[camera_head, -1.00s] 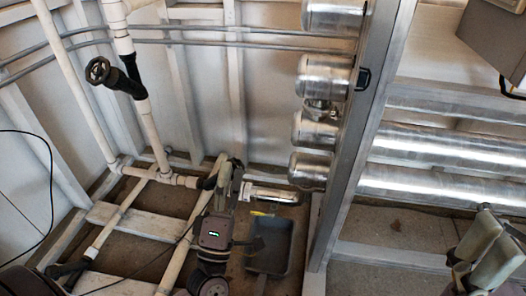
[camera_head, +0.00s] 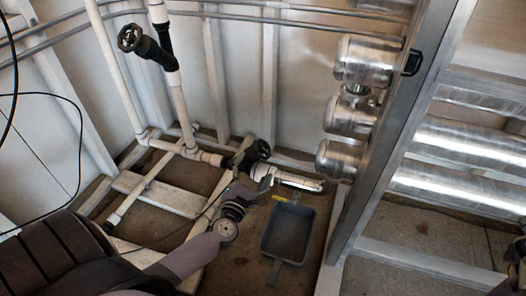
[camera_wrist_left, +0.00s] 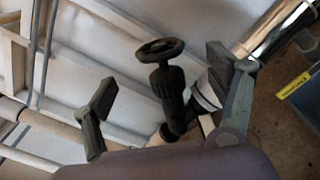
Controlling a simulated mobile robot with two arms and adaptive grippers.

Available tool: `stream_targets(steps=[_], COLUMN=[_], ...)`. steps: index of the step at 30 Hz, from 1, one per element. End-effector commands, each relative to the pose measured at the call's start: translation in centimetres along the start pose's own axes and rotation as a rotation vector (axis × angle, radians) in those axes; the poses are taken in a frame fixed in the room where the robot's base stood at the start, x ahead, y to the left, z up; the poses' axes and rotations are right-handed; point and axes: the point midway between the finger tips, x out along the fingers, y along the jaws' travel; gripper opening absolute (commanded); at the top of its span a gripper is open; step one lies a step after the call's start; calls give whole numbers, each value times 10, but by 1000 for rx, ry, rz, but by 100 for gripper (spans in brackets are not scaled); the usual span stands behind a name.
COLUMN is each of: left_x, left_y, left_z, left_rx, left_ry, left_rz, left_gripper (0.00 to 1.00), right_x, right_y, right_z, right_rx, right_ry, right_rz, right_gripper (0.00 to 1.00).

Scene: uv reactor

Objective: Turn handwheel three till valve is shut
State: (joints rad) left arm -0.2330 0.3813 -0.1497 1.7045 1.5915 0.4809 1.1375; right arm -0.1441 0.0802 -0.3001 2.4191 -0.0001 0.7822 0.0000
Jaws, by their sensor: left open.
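A dark handwheel (camera_head: 261,149) sits on a black valve body on the low pipe, beside the steel cylinders. In the left wrist view the handwheel (camera_wrist_left: 160,50) tops its black valve, which stands between my open fingers with gaps on both sides. My left gripper (camera_head: 257,180) is just in front of this valve in the head view; its fingers (camera_wrist_left: 162,80) are empty. A second black handwheel (camera_head: 130,37) is on the upright pipe at upper left. No number shows on either wheel. A dark part at the lower right edge may be my right gripper, mostly cut off.
A grey tray (camera_head: 289,234) lies on the floor right of the valve. Several steel cylinders (camera_head: 345,160) stand behind it, next to a metal post (camera_head: 400,150). White pipes and beams (camera_head: 150,190) frame the left side. A black cable (camera_head: 80,130) hangs at left.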

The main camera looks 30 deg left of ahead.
Motion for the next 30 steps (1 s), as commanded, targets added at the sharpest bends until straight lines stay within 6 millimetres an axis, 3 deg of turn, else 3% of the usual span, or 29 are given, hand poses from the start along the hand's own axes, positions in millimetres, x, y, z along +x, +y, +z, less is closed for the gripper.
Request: stream_targets(steps=[6, 12, 18, 26, 30], left_x=[49, 78, 90, 90, 90], left_y=[-1, -1, 0, 0, 0], left_z=[-1, -1, 0, 0, 0], left_rx=[0, 2, 1, 1, 1], left_ry=[-2, -2, 0, 0, -1], left_rz=[3, 0, 0, 0, 0], left_gripper=[80, 80, 80, 80, 71], right_x=[1, 4, 10, 13, 12], right_y=[-1, -2, -2, -2, -2], right_z=[0, 2, -1, -4, -4], right_rx=[-4, -6, -8, -8, -8], right_ry=[28, 44, 64, 73, 72], right_rz=[-11, -21, -28, -28, -28], right_gripper=[80, 80, 80, 80, 80])
